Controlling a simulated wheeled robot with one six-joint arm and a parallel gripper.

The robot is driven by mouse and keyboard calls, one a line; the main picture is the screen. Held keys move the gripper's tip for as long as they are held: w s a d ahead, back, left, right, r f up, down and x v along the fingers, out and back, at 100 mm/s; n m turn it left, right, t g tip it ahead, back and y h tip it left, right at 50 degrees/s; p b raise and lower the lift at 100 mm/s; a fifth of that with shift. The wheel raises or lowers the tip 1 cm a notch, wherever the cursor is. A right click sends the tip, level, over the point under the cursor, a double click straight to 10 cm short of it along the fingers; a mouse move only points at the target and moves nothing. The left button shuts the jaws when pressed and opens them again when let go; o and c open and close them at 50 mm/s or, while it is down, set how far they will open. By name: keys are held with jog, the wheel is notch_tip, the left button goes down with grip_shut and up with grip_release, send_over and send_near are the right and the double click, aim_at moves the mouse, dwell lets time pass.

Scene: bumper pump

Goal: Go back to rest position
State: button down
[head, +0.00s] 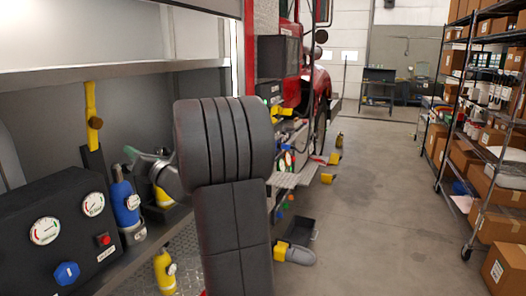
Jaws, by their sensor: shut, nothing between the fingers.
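My dark grey arm rises through the middle of the head view and hides part of the truck behind it. My gripper (134,154) shows at the arm's left, small and partly hidden by the arm. It is shut and empty, in front of the grey compartment wall. It is above and right of a blue cylindrical fitting (125,203) and close to a yellow fitting (162,192). I cannot tell whether it touches either.
A black panel (60,235) with gauges, a red button and a blue knob stands at lower left. Shelving (480,150) with boxes stands at right. The floor (385,200) between is clear.

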jog(key=shift+w+f+b, duration=0.2)
jog(key=shift+f+b, duration=0.5)
jog(key=shift+f, duration=1.5)
jog(key=shift+d, duration=0.1)
